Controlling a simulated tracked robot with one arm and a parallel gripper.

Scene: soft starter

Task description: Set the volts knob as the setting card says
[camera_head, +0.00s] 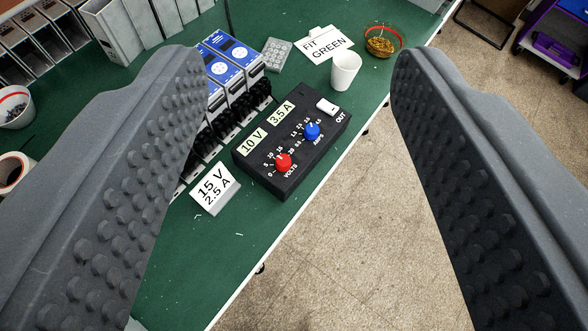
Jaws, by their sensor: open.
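The black power supply box (300,145) sits on the green bench near its right edge. Its red volts knob (284,162) has a printed scale around it, and its blue amps knob (312,131) is farther back. Two displays read 10 V (252,141) and 3.5 A (281,113). A white switch marked OUT (327,106) is at the far end. The white setting card (212,190) in front of the box reads 15 V, 2.5 A. My gripper (298,75) is open, its two studded fingers wide apart, touching nothing. The box shows between the fingers.
Blue and white modules (230,60) with black coils stand left of the box. A white cup (345,70), a "FIT GREEN" card (322,44) and a bowl of small brass parts (382,40) are behind it. The bench's right edge drops to carpet.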

